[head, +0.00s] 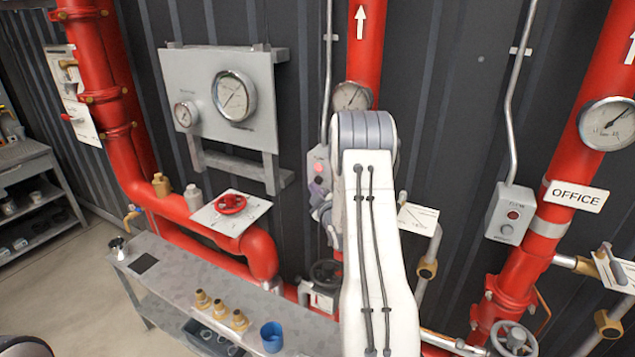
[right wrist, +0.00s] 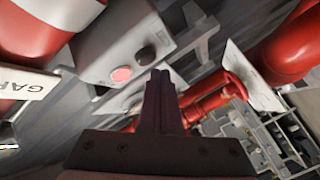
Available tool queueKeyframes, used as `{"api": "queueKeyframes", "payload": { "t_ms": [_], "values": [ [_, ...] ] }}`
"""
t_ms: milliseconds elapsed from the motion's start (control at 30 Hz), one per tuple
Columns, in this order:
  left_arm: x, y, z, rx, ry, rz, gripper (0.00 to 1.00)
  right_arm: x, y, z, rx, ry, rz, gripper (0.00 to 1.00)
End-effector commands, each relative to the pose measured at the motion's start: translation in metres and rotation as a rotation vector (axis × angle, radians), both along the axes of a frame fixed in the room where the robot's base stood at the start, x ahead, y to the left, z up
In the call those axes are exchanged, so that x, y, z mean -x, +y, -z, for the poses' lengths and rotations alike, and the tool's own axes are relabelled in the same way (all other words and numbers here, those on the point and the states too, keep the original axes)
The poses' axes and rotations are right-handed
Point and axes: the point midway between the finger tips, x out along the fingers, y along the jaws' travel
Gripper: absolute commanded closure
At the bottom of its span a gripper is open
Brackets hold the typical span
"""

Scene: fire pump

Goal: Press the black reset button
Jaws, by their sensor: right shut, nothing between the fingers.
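A grey control box (right wrist: 112,40) with a red round button or lamp (right wrist: 121,74) and a black button (right wrist: 146,55) fills the upper left of the right wrist view. My right gripper (right wrist: 161,74) is shut and empty. Its fingertips show just below the black button in that view; I cannot tell whether they touch it. In the head view the same box (head: 316,158) is largely hidden behind my right arm, and the right gripper (head: 319,190) shows partly at the arm's left edge. My left gripper is not in view.
A second grey box (head: 509,213) with a red lamp hangs by the "OFFICE" pipe at right. Red pipes (head: 366,50) and a gauge panel (head: 215,95) surround the arm. A grey bench (head: 180,285) with brass fittings and a blue cup (head: 272,337) stands below.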

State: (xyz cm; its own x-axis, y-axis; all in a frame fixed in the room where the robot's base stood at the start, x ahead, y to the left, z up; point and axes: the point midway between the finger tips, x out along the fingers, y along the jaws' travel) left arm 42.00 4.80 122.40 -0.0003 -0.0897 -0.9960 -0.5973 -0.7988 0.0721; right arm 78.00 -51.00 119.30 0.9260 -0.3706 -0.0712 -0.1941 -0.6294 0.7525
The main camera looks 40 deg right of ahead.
Motion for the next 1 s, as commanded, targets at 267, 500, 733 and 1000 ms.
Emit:
{"api": "queueKeyframes", "payload": {
  "t_ms": [267, 500, 733, 1000],
  "values": [
    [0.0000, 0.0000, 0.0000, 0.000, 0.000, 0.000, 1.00, 0.0000, 0.0000, 0.0000, 0.000, 0.000, 0.000, 1.00],
    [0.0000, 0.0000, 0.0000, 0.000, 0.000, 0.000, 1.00, 0.0000, 0.0000, 0.0000, 0.000, 0.000, 0.000, 1.00],
    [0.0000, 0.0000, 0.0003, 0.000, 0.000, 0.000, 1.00, 0.0000, -0.0002, 0.0001, 0.000, 0.000, 0.000, 1.00],
    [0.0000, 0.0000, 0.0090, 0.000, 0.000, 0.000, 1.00, -0.0029, -0.0069, 0.0009, 0.001, -0.001, 0.000, 1.00]
  ]
}}
